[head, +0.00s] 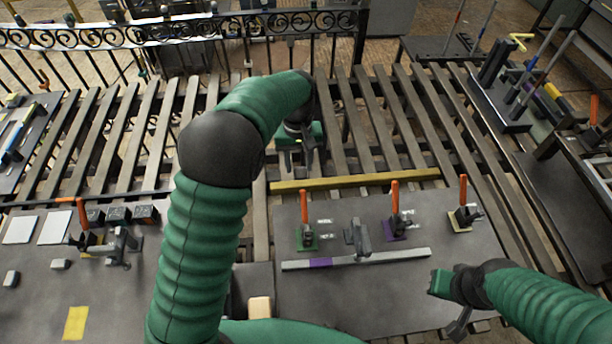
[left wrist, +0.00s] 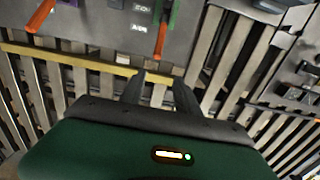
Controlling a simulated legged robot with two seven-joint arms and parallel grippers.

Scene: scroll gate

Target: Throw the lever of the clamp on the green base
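The clamp on the green base (head: 307,239) stands on the dark board at the left of a row of clamps. Its orange lever (head: 304,207) points upright. In the left wrist view, which sees the board from the far side, an orange lever (left wrist: 162,40) shows just beyond the fingertips, to their upper side. My left gripper (head: 298,163) is beyond the board, over the slats, apart from the clamp. It is open and empty, its two fingers apart in the left wrist view (left wrist: 160,84). My right gripper (head: 458,310) hangs over the board's front right; its fingers are unclear.
Clamps on a purple base (head: 395,229) and a yellow base (head: 463,219) stand to the right, levers upright. A grey bar (head: 370,257) lies in front, and a grey metal piece (head: 358,236) stands between. A yellow strip (head: 350,182) runs along the board's far edge.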

